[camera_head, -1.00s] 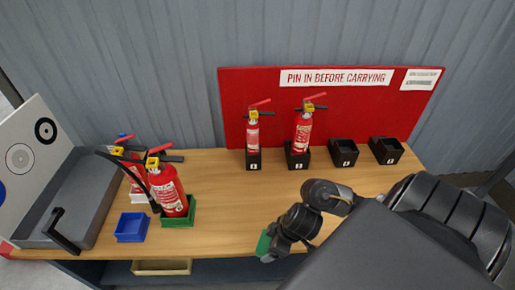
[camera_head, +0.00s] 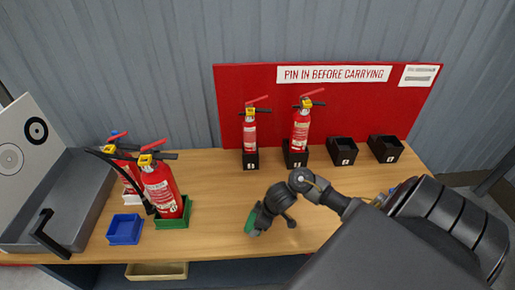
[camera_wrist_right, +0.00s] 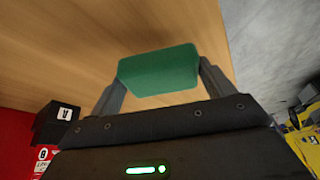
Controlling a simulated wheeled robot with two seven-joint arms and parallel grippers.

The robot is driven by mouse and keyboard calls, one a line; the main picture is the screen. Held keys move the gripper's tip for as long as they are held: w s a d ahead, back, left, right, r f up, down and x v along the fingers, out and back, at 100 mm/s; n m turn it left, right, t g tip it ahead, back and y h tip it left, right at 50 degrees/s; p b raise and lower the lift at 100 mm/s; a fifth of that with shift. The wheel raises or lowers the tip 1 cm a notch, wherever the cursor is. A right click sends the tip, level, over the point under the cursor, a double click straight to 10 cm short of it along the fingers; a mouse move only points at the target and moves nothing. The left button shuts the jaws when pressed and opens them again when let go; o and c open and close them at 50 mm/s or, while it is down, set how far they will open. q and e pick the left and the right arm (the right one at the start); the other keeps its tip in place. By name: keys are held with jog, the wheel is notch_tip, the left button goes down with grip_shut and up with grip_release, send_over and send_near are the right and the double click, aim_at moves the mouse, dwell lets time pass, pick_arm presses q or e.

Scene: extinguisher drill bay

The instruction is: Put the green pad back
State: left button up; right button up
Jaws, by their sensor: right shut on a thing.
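The green pad (camera_head: 250,222) is held above the wooden table by my right gripper (camera_head: 255,217), near the table's front middle. In the right wrist view the pad (camera_wrist_right: 160,72) is a rounded green block between the two fingertips, which are shut on its ends. A green tray (camera_head: 174,224) stands to the left, with a red extinguisher (camera_head: 162,190) in it. My left gripper is not in view.
A blue tray (camera_head: 124,230) sits left of the green one. Two extinguishers stand in black holders at the back; two more black holders (camera_head: 342,151) (camera_head: 385,148) are empty. A grey bin (camera_head: 75,200) stands at the left. The middle tabletop is clear.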

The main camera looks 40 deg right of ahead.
jog(key=shift+w+d+f, duration=0.15)
jog(key=shift+w+f, duration=0.15)
jog(key=shift+f, duration=0.15)
jog(key=shift+w+f+b, duration=0.1)
jog(key=shift+f+b, duration=0.25)
jog(key=shift+f, duration=1.2)
jog(key=shift+f, duration=0.2)
jog(key=o, duration=0.8)
jog(key=shift+r, duration=0.1)
